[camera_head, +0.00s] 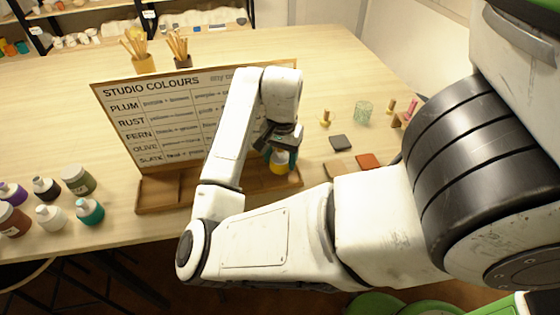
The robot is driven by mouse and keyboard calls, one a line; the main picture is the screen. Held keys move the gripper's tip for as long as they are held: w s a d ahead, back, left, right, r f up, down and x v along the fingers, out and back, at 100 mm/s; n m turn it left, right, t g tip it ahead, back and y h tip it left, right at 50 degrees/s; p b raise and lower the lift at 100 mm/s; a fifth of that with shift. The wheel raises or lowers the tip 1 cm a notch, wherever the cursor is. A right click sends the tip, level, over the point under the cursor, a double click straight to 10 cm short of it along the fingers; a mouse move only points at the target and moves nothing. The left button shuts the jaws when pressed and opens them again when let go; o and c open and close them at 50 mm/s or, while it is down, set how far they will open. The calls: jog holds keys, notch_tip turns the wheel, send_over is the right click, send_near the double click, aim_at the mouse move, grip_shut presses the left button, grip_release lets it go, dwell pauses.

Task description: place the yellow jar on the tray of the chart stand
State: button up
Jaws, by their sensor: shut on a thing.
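The chart stand (131,88) is a wood-framed white board headed "STUDIO COLOURS", with rows reading PLUM, RUST, FERN, OLIVE and SLATE. Its brown wooden tray (158,194) runs along the foot of the board. The yellow jar (279,168), pale near its top, is upright at the tray's right end. My gripper (281,152) is shut on the jar from above. I cannot tell whether the jar's base touches the tray. My arm hides the middle of the tray and part of the chart's right side.
Several jars, including a teal one (89,211) and an olive one (78,180), stand left of the tray. Brush pots (144,64) are behind the board. Tiles (341,142) and a green glass (363,113) lie to the right.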

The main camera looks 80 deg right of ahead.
jog(key=shift+f, duration=0.8)
jog(key=shift+f, duration=0.15)
jog(key=o, duration=1.3)
jog(key=shift+c, duration=0.2)
jog(key=r+p, duration=0.1)
jog(key=r, duration=0.5)
jog(key=r+p, duration=0.1)
jog(key=r, duration=0.5)
jog(key=shift+s+a+r, duration=0.1)
jog(key=shift+s+r, duration=0.1)
